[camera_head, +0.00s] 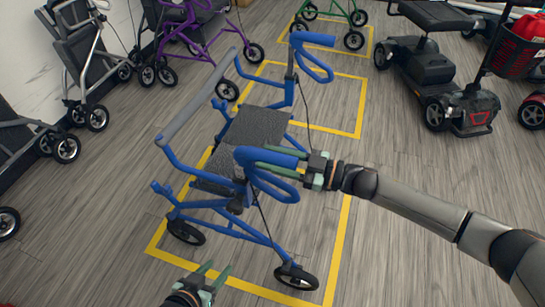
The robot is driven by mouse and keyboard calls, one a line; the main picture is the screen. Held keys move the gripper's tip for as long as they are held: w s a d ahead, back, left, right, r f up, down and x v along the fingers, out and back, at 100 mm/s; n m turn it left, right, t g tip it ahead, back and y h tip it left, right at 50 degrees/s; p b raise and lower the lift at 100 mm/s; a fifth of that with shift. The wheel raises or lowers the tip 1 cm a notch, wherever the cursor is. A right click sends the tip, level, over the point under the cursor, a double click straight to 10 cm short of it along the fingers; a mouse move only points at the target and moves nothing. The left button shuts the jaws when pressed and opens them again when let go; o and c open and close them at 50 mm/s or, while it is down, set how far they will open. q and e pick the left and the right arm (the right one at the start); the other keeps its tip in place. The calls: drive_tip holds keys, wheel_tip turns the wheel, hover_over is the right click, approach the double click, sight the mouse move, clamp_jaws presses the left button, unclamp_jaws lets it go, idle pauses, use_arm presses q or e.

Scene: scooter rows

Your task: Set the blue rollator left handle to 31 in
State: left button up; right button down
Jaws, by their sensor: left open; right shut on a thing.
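The blue rollator (262,236) stands upright inside a yellow floor outline, with a dark seat (258,127) and a grey padded bar (198,99) on its left side. Its near handle (270,186) has a blue grip and a looped brake lever. Its far handle (314,40) stands at the upper right and is free. My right gripper (262,161) reaches in from the right and is shut on the near handle, its green fingers lying along the grip. My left gripper (216,271) is open and empty at the bottom, below the rollator and apart from it.
A purple rollator (195,32) and a green one (338,12) stand behind. A grey walker (88,50) is at the upper left. Floor between is clear.

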sight(273, 178)
wheel_tip(273, 178, down, 5)
drive_tip(key=shift+f+b, duration=0.2)
drive_tip(key=shift+b, duration=0.8)
drive_tip(key=shift+s, duration=0.1)
drive_tip(key=c, duration=0.8)
unclamp_jaws()
drive_tip(key=shift+c, duration=0.2)
drive_tip(key=o, duration=0.4)
drive_tip(key=shift+r, duration=0.1)
drive_tip(key=shift+d+r, duration=0.1)
drive_tip(key=v, duration=1.2)
drive_tip(key=shift+p, duration=0.45)
drive_tip(key=shift+d, duration=0.15)
